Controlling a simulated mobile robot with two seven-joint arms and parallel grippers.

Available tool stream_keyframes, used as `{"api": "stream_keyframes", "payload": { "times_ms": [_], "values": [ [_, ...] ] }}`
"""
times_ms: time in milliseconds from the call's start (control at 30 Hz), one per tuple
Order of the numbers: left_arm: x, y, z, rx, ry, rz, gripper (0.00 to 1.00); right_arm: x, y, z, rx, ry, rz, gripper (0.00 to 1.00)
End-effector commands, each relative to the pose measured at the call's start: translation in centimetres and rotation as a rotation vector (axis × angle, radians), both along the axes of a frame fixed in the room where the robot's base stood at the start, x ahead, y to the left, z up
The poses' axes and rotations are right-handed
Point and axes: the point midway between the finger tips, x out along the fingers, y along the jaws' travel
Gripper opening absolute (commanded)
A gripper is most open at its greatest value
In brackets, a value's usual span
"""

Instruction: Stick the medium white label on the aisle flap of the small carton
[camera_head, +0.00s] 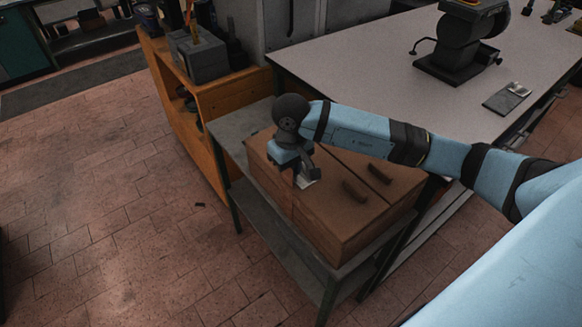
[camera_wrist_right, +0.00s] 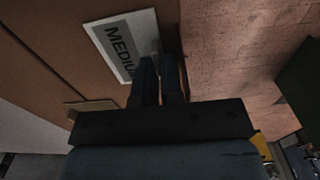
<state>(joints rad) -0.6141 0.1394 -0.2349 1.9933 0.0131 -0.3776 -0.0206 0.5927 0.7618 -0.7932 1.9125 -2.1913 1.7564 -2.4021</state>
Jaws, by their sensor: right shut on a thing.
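The brown carton (camera_head: 345,232) sits on a small grey table; a seam divides its top into flaps. My right gripper (camera_head: 301,174) points down over the carton's top near its left edge, shut on the medium white label (camera_head: 307,182). In the right wrist view the label (camera_wrist_right: 118,48) reads "MEDIUM", partly covered by the fingers (camera_wrist_right: 162,70), and lies close over the brown flap (camera_wrist_right: 45,45) beside the carton's edge. I cannot tell whether the label touches the flap. My left gripper is not in view.
Two dark curved strips (camera_head: 355,190) lie on the carton top. The grey side table (camera_head: 245,125) has a narrow bare margin. Behind it are an orange shelf unit (camera_head: 200,125) and a white worktable (camera_head: 370,65) with a black stand (camera_head: 458,50).

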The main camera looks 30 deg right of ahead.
Motion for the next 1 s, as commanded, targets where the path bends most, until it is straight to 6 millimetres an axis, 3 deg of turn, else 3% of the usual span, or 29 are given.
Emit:
{"api": "stream_keyframes", "payload": {
  "times_ms": [1000],
  "values": [
    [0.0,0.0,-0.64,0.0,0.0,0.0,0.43,-0.11,-0.01,-0.38,-0.001,0.004,0.0,0.0]
  ]
}}
